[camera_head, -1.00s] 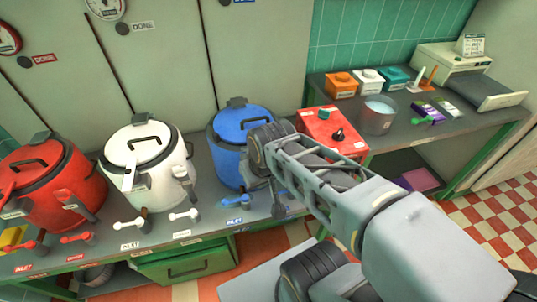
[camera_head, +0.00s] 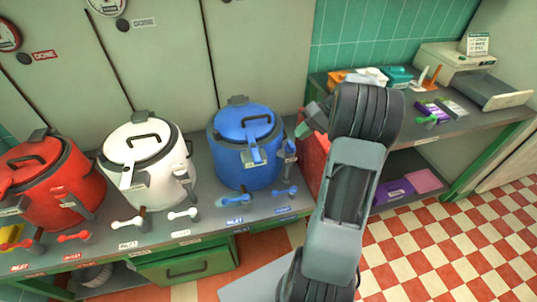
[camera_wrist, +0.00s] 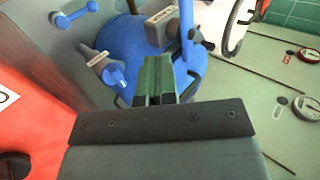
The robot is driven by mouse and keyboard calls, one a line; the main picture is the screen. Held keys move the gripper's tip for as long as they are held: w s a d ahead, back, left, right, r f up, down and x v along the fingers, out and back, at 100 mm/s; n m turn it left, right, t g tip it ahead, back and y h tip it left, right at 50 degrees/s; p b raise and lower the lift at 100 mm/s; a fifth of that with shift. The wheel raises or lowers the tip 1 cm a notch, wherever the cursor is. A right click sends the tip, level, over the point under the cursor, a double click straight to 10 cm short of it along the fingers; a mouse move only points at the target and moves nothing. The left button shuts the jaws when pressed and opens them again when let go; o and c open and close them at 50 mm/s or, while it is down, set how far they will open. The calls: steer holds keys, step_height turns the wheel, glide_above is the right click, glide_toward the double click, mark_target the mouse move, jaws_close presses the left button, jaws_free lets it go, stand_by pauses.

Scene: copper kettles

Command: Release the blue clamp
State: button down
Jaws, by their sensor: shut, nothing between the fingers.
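The blue kettle (camera_head: 232,170) stands on the counter with its lid on. A blue clamp lever (camera_head: 256,153) with a small pale plate sits at the front of its lid rim. I cannot tell whether it is fastened. My gripper (camera_head: 308,122) is shut and empty, to the right of the kettle and apart from it, partly hidden by my wrist. In the wrist view its greenish fingers (camera_wrist: 155,82) are together in front of the blue kettle body (camera_wrist: 140,52). A blue bar (camera_wrist: 187,25) beside a pale plate shows just beyond them.
A white kettle (camera_head: 160,180) and a red kettle (camera_head: 75,195) stand to the left. Blue valve handles (camera_head: 266,201) lie along the counter front. A red box (camera_head: 312,165) is close on the right, partly behind my arm. A side shelf (camera_head: 458,127) holds small items.

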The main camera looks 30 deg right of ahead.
mark_target(254, 148)
steer(key=shift+d, duration=0.2)
steer(key=shift+f, duration=0.1)
steer(key=a+r+p+x, duration=0.1)
steer(key=a+r+x, duration=0.1)
steer(key=x, duration=1.1)
steer(key=shift+w+r, duration=0.15)
steer(key=shift+w, duration=0.1)
